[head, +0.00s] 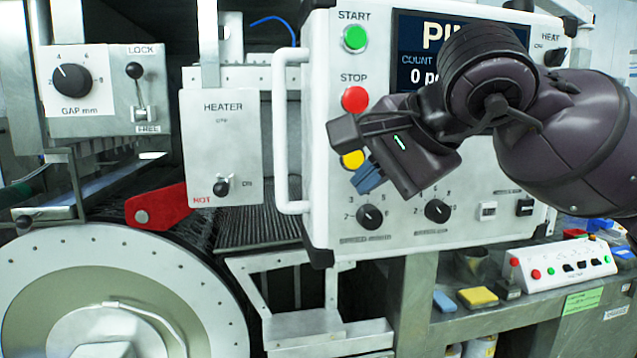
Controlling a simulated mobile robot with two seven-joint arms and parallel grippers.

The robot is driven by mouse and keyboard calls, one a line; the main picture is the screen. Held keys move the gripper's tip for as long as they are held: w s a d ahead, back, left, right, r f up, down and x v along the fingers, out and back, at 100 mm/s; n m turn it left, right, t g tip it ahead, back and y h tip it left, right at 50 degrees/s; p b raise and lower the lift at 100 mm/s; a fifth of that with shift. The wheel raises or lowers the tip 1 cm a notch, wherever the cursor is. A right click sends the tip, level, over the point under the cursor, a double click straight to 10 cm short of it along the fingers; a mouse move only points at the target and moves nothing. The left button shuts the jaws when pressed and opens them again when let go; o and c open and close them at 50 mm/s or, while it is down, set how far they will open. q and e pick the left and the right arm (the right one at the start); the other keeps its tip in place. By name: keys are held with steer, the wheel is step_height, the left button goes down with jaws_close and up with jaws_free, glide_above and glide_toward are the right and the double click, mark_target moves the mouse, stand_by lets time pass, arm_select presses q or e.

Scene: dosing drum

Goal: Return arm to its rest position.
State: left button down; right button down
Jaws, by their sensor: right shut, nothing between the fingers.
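My right arm comes in from the right, across the front of the white control panel (290,130). My right gripper (367,180) has its blue fingertips together with nothing between them. It hangs in front of the panel, just below and right of the yellow button (351,159), which it partly covers. I cannot tell whether the fingertips touch the panel. The arm also hides part of the display (415,60). My left gripper is not in view.
The green start button (355,39) and red stop button (355,99) are left of the arm. Two dials (370,216) sit below the gripper. A white handle (283,130) sticks out at the panel's left edge. A heater box (222,145) and large drum (200,290) stand left.

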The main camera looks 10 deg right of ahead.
steer(key=s+a+f+m+g+y, duration=0.2)
steer(key=a+f+m+g+y, duration=0.25)
steer(key=f+y, duration=0.2)
steer(key=s+a+f+m+g+y, duration=0.1)
steer(key=a+f+m+g+y, duration=0.2)
steer(key=f+g+y, duration=0.3)
steer(key=w+d+f+m+t+h, duration=0.15)
steer(key=d+f+m+t, duration=0.25)
steer(key=f+m+t, duration=0.55)
steer(key=w+d+f+m+t+h, duration=0.1)
steer(key=d+f+m+t+h, duration=0.3)
steer(key=m, duration=1)
steer(key=w+d+f+m+t+h, duration=0.1)
steer(key=w+d+f+m+t, duration=0.1)
steer(key=d+f+m+t, duration=0.75)
steer(key=s+d+f+m+g+h, duration=0.2)
steer(key=s+f+m+g+h, duration=0.2)
steer(key=s+f+m, duration=0.4)
steer(key=s+d+f+m+g+h, duration=0.2)
steer(key=s+f+m+g+h, duration=0.3)
steer(key=s+f+m, duration=0.4)
step_height(320, 180, down, 8)
steer(key=m+h, duration=0.1)
steer(key=m, duration=0.2)
steer(key=shift+r+h, duration=0.15)
steer(key=shift+h, duration=0.25)
steer(key=shift+s, duration=0.1)
